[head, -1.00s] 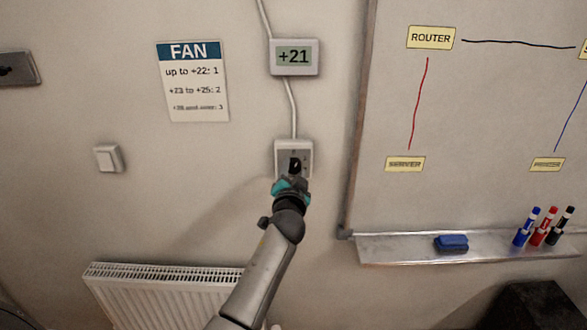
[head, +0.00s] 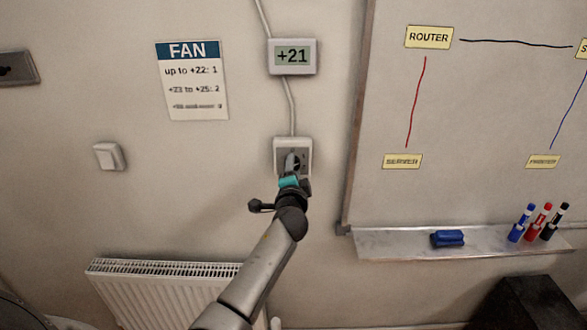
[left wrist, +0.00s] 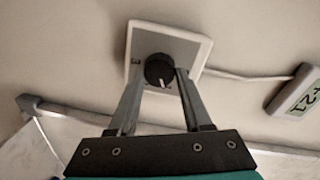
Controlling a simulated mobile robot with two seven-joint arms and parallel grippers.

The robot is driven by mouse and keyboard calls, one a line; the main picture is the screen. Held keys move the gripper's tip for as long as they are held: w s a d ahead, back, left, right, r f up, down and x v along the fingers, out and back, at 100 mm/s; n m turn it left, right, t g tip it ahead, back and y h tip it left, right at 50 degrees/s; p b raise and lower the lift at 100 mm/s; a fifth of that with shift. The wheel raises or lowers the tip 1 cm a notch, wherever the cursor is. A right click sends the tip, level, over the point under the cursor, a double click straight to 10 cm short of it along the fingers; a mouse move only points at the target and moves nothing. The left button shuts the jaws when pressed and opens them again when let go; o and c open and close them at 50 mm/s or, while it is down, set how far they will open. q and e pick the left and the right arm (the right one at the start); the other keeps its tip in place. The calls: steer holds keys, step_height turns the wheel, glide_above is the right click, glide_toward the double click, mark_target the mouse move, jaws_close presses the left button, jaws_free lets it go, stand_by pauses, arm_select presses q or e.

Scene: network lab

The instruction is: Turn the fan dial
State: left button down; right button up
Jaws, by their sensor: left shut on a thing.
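The fan dial is a round black knob (left wrist: 159,70) with a pale pointer line, on a square white wall plate (left wrist: 143,37) with a grey face. In the left wrist view the pointer points down in the picture. A small 3 shows left of the knob; other marks are too small to read. In the head view the plate (head: 279,146) is below the display, and my gripper hides most of the knob. My left gripper (head: 292,160) is shut on the knob, with one finger on each side of it in the left wrist view (left wrist: 158,82). My right gripper is not in view.
A wall display (head: 292,56) reads +21. A FAN sheet (head: 192,80) lists "up to +22: 1" and "+23 to +25: 2". A light switch (head: 109,156) and radiator (head: 165,290) are left. A whiteboard (head: 480,110) with a marker ledge (head: 395,243) is right.

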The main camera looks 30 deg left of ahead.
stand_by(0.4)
arm_select(q)
steer(key=shift+c, duration=1.7)
jaws_free()
steer(key=shift+s, duration=0.1)
steer(key=f+v, duration=0.1)
steer(key=v, duration=1.4)
steer(key=shift+r, duration=0.45)
